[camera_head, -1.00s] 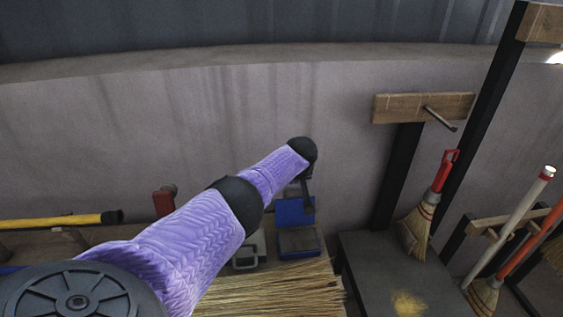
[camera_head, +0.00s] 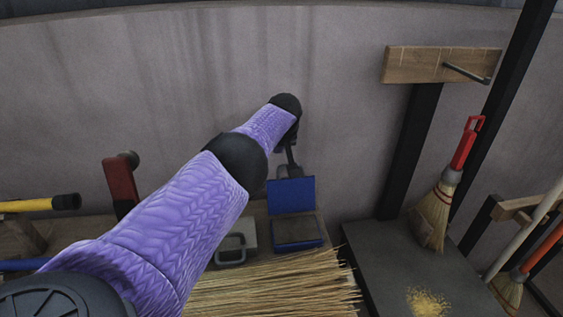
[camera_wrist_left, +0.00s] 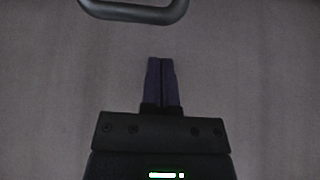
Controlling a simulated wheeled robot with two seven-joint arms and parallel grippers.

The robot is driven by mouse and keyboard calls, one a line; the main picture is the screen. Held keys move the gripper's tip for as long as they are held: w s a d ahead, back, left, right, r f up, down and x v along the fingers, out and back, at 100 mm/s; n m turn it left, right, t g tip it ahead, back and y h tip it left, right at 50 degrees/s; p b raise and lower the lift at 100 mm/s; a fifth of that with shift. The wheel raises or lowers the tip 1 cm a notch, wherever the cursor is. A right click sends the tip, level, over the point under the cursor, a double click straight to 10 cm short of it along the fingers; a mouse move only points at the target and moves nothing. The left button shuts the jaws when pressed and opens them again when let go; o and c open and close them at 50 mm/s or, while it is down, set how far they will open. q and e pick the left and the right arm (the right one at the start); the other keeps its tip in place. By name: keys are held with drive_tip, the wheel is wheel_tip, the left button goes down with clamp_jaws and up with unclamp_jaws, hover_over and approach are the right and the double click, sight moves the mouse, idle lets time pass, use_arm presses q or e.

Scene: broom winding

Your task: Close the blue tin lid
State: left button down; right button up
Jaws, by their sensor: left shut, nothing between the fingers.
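The blue tin stands on the bench with its lid (camera_head: 292,194) raised, hinged at the back, and its base (camera_head: 298,233) open in front, with a dark grey inside. My left arm reaches over from the left. My left gripper (camera_head: 291,170) points down at the top edge of the raised lid, partly hidden by it; whether it touches the lid I cannot tell. In the left wrist view the gripper (camera_wrist_left: 161,62) is shut and empty against a plain grey background. The lid is not clearly seen there. My right gripper is out of view.
Broom straw (camera_head: 285,286) lies in front of the tin. A grey metal object with a handle (camera_head: 231,250) stands left of it. The grey wall (camera_head: 190,80) rises behind.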

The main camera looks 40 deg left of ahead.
sight(290, 186)
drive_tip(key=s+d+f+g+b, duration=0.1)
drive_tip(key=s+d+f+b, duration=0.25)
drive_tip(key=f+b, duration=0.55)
use_arm(q)
drive_tip(key=p+x, duration=0.2)
drive_tip(key=shift+a+f, duration=0.15)
drive_tip(key=shift+f, duration=0.05)
drive_tip(key=s+d+p, duration=0.1)
drive_tip(key=p, duration=0.2)
drive_tip(key=s+d+p, duration=0.1)
drive_tip(key=d+p, duration=0.1)
drive_tip(key=p, duration=0.2)
drive_tip(key=shift+s, duration=0.15)
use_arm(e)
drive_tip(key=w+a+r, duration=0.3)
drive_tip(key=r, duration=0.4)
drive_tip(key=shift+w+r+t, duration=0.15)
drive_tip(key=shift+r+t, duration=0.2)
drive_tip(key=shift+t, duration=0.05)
